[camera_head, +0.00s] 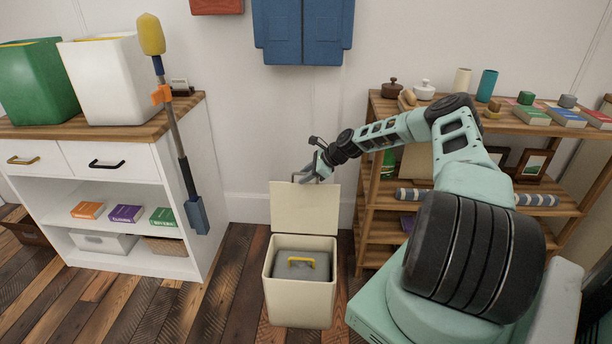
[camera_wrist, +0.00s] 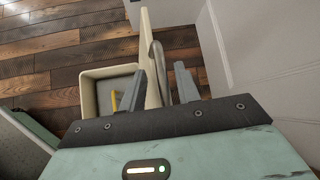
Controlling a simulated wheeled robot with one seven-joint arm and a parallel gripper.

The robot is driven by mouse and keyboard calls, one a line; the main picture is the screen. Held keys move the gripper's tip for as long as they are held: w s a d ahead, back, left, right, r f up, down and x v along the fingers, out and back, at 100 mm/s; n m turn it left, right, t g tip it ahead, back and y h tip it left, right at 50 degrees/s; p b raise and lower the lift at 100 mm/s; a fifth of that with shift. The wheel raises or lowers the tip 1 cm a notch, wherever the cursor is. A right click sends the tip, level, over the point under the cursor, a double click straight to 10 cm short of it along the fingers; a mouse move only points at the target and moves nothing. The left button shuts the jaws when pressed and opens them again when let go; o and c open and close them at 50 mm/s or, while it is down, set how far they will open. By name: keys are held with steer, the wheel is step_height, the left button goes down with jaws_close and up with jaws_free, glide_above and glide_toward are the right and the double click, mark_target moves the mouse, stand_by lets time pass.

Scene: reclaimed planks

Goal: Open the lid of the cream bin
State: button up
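The cream bin (camera_head: 300,306) stands on the floor in the head view, and its lid (camera_head: 305,210) stands upright at the back edge. Inside is a grey object with a yellow handle (camera_head: 300,261). My gripper (camera_head: 308,176) is at the lid's upper edge. In the wrist view the bin (camera_wrist: 87,98) is open beside the lid (camera_wrist: 147,55). A grey curved handle (camera_wrist: 158,72) on the lid shows between the spread fingers of my gripper (camera_wrist: 163,84). The fingers look open, with a gap; whether either touches the lid or handle I cannot tell.
A white cabinet (camera_head: 115,222) stands to the left, with a long yellow-headed tool (camera_head: 178,130) at its side. A wooden shelf (camera_head: 385,105) with pots, books and frames stands to the right. The wall is close behind the bin. Plank floor (camera_head: 235,290) is clear left of the bin.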

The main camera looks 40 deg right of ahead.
steer(key=shift+r, duration=0.1)
steer(key=p+v, duration=0.2)
steer(key=v, duration=1.5)
steer(key=shift+s+d, duration=0.1)
